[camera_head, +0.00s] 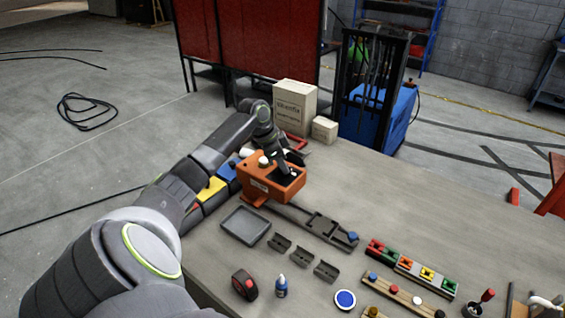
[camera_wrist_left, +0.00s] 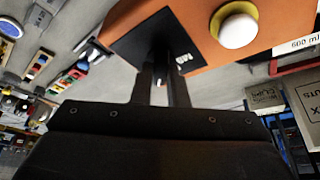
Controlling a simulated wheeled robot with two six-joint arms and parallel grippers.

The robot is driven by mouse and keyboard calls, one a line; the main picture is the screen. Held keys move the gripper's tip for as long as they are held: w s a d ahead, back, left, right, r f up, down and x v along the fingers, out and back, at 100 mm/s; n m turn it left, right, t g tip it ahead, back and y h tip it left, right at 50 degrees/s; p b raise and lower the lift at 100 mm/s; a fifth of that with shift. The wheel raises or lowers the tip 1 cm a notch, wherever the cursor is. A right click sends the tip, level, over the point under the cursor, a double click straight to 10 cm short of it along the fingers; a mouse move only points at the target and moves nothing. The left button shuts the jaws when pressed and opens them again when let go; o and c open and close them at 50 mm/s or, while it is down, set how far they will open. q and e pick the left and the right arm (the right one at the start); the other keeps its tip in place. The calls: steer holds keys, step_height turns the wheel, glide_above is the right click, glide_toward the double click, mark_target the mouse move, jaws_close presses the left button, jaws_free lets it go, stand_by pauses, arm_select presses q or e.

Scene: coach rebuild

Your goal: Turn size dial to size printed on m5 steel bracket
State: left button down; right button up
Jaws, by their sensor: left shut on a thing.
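The orange box (camera_head: 258,186) stands at the table's back left with a black panel on top. My left gripper (camera_head: 284,174) comes down onto that panel. In the left wrist view its two fingers (camera_wrist_left: 162,80) are close together and reach to the black panel (camera_wrist_left: 135,42) of the orange box (camera_wrist_left: 195,25). They are shut on what seems to be the size dial, mostly hidden between them. A small white marking on the panel is not clearly legible. Several grey brackets (camera_head: 302,257) lie on the table; I cannot read any size on them. My right gripper is out of view.
A pale round button with a yellow collar (camera_wrist_left: 238,28) sits on the box beside my fingers. A grey tray (camera_head: 229,237), a tape measure (camera_head: 244,285) and a blue bottle (camera_head: 281,287) lie nearer. Cartons (camera_head: 295,104) stand behind. The table's right middle is clear.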

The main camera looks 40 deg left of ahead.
arm_select(q)
steer(key=shift+w+r+m, duration=0.1)
steer(key=shift+m, duration=0.6)
steer(key=shift+h, duration=0.3)
steer(key=c, duration=1.4)
jaws_free()
steer(key=shift+c, duration=0.2)
steer(key=b+v, duration=0.5)
steer(key=v, duration=1.2)
steer(key=shift+r, duration=0.3)
steer(key=shift+w, duration=0.15)
